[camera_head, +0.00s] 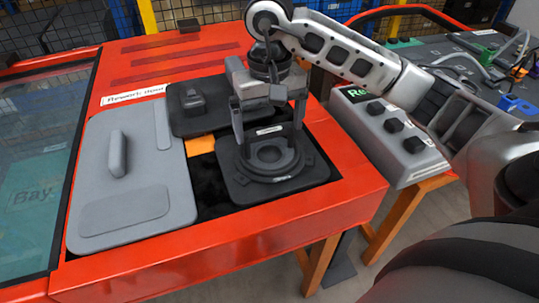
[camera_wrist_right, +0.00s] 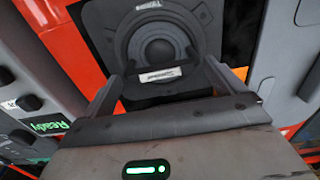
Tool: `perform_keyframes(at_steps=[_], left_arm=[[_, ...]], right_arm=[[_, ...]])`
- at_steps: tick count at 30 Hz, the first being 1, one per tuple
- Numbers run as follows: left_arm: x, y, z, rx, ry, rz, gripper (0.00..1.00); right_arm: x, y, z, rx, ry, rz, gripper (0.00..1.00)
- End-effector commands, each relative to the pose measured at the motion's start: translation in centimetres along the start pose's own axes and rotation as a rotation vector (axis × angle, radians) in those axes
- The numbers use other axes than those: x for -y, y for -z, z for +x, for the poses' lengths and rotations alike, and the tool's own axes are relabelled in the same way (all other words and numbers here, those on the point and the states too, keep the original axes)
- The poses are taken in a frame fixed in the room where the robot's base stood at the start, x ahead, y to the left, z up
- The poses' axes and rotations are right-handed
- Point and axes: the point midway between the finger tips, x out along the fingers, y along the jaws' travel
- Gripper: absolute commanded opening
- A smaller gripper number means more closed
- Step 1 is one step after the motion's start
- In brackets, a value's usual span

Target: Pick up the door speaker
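The door speaker (camera_head: 306,172) is a dark plate with a round raised cone and a small white label. It lies at the front right of the red bench's recess. It also shows in the right wrist view (camera_wrist_right: 160,50), top middle. My right gripper (camera_head: 268,132) points down over it, with its fingers apart on either side of the raised part. In the wrist view the fingers (camera_wrist_right: 165,85) stand wide, and I see no clear contact with the speaker. My left gripper is not in view.
A grey door panel (camera_head: 152,210) with a handle lies left of the speaker. A second dark plate with a small block (camera_head: 195,103) lies behind. A grey button box (camera_head: 395,140) stands to the right, close to my right arm. A glass-topped bay (camera_head: 40,160) is at far left.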

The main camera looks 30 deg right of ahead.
Motion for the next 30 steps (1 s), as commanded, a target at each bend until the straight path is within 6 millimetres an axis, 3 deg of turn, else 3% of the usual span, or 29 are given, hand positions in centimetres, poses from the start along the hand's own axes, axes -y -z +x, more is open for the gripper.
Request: perform_keyframes(at_steps=[11, 19, 20, 21, 26, 27, 30], left_arm=[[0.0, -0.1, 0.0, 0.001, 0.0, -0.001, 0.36], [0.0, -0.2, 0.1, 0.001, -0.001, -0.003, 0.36], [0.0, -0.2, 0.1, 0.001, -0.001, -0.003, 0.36], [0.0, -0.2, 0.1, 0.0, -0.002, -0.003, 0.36], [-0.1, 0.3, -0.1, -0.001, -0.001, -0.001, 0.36], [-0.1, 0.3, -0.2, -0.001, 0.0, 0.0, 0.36], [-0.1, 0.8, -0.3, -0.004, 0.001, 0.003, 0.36]], right_arm=[[0.0, 0.1, -0.4, -0.004, 0.002, 0.001, 0.54], [0.0, 0.1, -2.1, -0.005, 0.002, 0.002, 0.54], [0.0, 0.1, -2.4, -0.006, 0.002, 0.002, 0.44], [0.0, 0.1, -2.8, -0.006, 0.002, 0.002, 0.19], [0.5, -0.7, -4.6, -0.007, 0.004, -0.002, 0.21], [0.7, -1.0, -5.0, -0.006, 0.005, -0.004, 0.14], [1.3, -1.8, -6.4, -0.009, 0.005, -0.005, 0.13]])
